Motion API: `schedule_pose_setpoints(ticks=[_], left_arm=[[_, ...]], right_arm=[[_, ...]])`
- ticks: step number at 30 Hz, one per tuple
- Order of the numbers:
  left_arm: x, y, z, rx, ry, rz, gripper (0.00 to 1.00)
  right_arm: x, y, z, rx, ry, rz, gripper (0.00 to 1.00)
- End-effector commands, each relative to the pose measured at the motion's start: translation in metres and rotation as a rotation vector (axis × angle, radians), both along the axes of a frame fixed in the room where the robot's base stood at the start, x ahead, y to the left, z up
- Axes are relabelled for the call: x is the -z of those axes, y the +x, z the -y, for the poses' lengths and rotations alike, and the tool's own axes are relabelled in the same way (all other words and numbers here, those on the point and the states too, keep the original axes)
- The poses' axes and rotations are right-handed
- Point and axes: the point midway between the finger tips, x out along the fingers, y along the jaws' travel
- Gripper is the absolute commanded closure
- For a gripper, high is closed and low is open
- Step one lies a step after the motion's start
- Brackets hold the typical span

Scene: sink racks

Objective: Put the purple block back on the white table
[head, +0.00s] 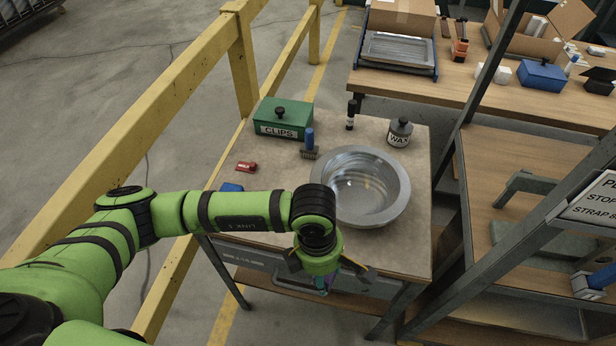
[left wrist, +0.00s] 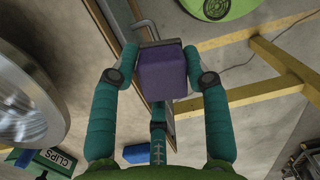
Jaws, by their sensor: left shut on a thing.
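My left gripper (head: 322,280) is at the front edge of the pale-topped table (head: 385,248), pointing down. In the left wrist view, my left gripper (left wrist: 160,78) is shut on the purple block (left wrist: 163,73), with one finger at each side of it. I cannot tell whether the block touches the table. My right gripper is not in view.
A metal bowl (head: 400,200) stands just behind the gripper. A green CLIPS box (head: 283,130), a brush (head: 309,140), a WAX tin (head: 399,134), a red item (head: 246,167) and a blue block (head: 231,188) share the tabletop. A yellow railing (head: 175,90) runs along the left.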

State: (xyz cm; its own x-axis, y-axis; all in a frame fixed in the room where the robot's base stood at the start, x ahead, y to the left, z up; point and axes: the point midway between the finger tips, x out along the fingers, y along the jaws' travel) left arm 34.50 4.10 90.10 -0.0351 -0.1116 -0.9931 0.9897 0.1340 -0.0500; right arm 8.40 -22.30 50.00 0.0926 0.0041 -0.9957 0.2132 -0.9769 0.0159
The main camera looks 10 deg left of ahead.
Motion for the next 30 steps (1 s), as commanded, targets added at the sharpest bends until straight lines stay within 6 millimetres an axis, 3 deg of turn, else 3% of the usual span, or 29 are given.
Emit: schedule_pose_setpoints(ticks=[4, 7, 12, 16, 22, 30], left_arm=[[0.001, 0.024, -0.003, -0.079, -0.003, 0.001, 0.89], [-0.004, 0.053, -0.01, -0.192, -0.005, -0.003, 0.89], [-0.022, 0.097, -0.028, -0.405, -0.007, -0.01, 0.89], [-0.035, 0.116, -0.041, -0.522, -0.007, -0.013, 0.89], [-0.037, 0.125, -0.065, -0.591, -0.002, -0.019, 0.89], [-0.003, 0.132, -0.126, -0.591, 0.002, -0.02, 0.89]], right_arm=[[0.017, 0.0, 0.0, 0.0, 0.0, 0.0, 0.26], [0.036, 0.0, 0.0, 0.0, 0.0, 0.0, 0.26], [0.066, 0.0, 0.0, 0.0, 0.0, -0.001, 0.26], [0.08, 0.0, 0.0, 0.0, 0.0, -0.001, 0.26], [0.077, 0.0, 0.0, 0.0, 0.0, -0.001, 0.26], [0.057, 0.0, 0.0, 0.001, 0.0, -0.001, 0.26]])
